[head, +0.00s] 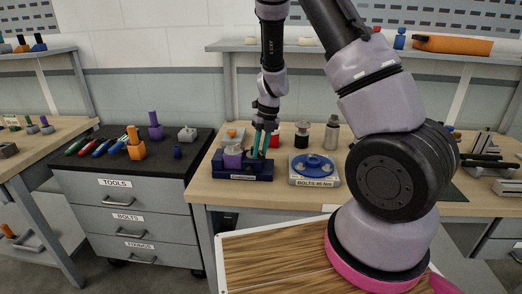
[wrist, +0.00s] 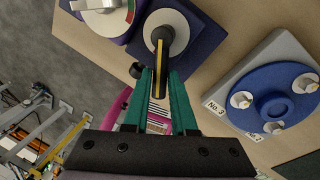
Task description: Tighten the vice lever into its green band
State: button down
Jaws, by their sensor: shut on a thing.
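The vice (head: 244,175) is a dark blue block on the bench, with a purple part on top; it also shows at the top of the wrist view (wrist: 203,38). Its lever (wrist: 161,82) is black with a yellow stripe and runs from a round pivot on a pale disc down between my fingers. My gripper (wrist: 161,78), with teal fingers, is shut on the lever. It also shows over the vice's right side in the head view (head: 262,143). A white dial (wrist: 104,20) with a grey pointer and a green and red edge band is partly cut off at the top.
A grey block with a blue bolt flange (head: 315,167) stands close to the right of the vice. A tool cabinet (head: 130,180) with loose tools is at the left.

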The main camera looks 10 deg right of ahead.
jog(key=c, duration=0.7)
grip_release()
jog(key=shift+c, duration=0.2)
notch_tip(320, 180, up, 11)
jog(key=d, duration=0.2)
jog(key=shift+w+f, duration=0.2)
jog(key=s+d+r+n+t+y, duration=0.1)
jog(key=s+r+n+t, duration=0.1)
jog(key=s+r+n, duration=0.5)
jog(key=s+d+r+n+t+y, duration=0.1)
jog(key=s+d+r+n, duration=0.15)
jog(key=r+n, duration=0.65)
jog(key=s+d+r+n+t+h, duration=0.2)
jog(key=s+r+n+t, duration=0.2)
jog(key=s+r+n, duration=0.4)
jog(key=s+n, duration=0.4)
jog(key=n, duration=0.2)
jog(key=shift+s+r+t, duration=0.15)
jog(key=shift+r+t, duration=0.05)
jog(key=shift+t, duration=0.1)
